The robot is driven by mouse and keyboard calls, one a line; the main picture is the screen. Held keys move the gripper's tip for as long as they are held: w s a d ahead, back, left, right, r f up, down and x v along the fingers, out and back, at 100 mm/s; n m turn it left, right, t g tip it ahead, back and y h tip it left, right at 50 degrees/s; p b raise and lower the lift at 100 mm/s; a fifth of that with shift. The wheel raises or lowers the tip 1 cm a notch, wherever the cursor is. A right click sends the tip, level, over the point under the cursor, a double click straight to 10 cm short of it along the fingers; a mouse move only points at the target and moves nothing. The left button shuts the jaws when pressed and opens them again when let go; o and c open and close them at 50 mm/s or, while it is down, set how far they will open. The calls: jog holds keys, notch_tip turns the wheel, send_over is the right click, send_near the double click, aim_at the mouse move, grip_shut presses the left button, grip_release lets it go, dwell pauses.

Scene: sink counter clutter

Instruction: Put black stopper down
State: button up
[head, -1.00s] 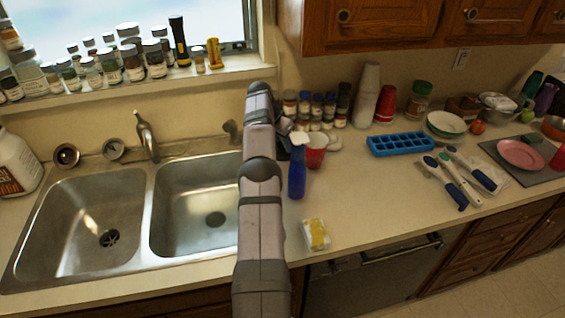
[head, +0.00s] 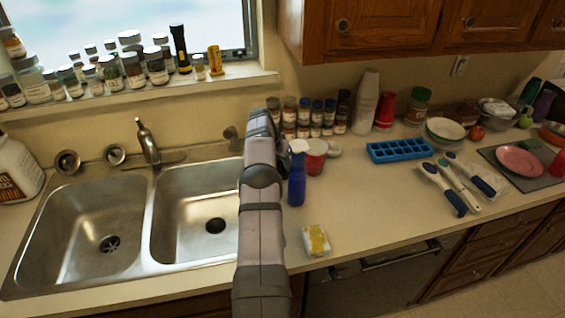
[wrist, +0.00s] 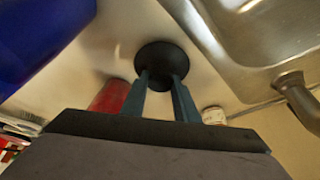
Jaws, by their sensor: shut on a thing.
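The black stopper (wrist: 162,58) is a round dark disc, seen in the wrist view at the tips of my gripper (wrist: 160,80). The two fingers are shut on it from either side. The pale counter shows beyond the stopper, between the sink edge and a blue bottle. I cannot tell whether the stopper touches the counter. In the head view my own arm hides the gripper and the stopper.
The steel double sink (head: 80,225) is left of my arm; its rim is at the right in the wrist view. A blue spray bottle (head: 297,182) and a red cup (head: 315,158) stand close on the right. A yellow-white sponge pack (head: 316,240) lies in front. Several spice jars (head: 315,118) line the wall.

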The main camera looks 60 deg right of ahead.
jog(key=shift+f, duration=0.15)
jog(key=o, duration=1.1)
jog(key=shift+c, duration=0.2)
jog(key=shift+r, duration=0.25)
jog(key=b+v, duration=0.4)
jog(key=v, duration=0.8)
